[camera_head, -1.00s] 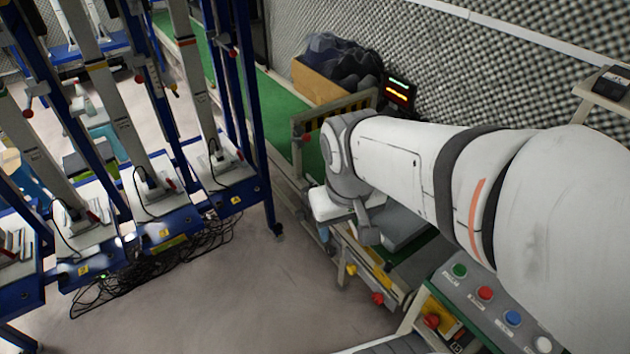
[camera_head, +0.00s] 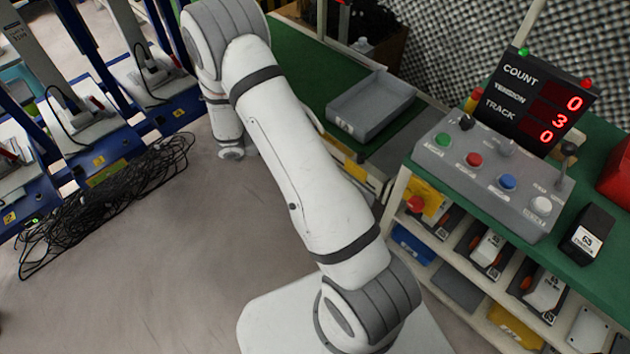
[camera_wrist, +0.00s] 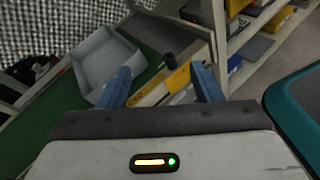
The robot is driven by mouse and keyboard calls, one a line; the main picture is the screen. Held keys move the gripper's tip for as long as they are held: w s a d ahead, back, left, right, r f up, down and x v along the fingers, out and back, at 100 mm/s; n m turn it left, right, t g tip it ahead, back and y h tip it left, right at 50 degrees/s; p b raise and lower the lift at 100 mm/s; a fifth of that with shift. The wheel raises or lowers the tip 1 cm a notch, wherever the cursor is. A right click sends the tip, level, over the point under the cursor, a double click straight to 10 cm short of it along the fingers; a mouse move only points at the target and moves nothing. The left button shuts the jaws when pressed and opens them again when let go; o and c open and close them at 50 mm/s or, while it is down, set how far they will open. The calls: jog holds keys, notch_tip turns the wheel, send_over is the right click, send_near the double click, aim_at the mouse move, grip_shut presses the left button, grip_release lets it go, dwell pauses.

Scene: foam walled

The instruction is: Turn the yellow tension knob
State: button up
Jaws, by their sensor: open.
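In the wrist view my gripper (camera_wrist: 161,70) is open, its two blue fingers apart with nothing held between them. In the head view my arm hides the knob, and the fingers cannot be made out. The display (camera_head: 540,100) there reads COUNT 0, TENSION 3, TRACK 0.
A grey tray (camera_head: 372,105) sits on the green conveyor (camera_head: 310,70), also visible in the wrist view. A button console (camera_head: 490,175) stands at right, above shelves of boxes. A red knob (camera_head: 415,203) protrudes below it. Black cables (camera_head: 90,200) lie on the left floor.

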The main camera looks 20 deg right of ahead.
jog(key=w+a+f+n+t+h+b, duration=0.15)
jog(key=f+n+t+b, duration=0.3)
jog(key=f, duration=0.85)
jog(key=w+a+f+n+t+h+b, duration=0.1)
jog(key=w+f+n+t+b, duration=0.3)
jog(key=f, duration=0.9)
jog(key=s+x, duration=0.1)
jog(key=x, duration=0.6)
jog(key=shift+d+n, duration=0.45)
jog(key=shift+s, duration=0.15)
jog(key=shift+c, duration=0.5)
jog(key=c, duration=0.9)
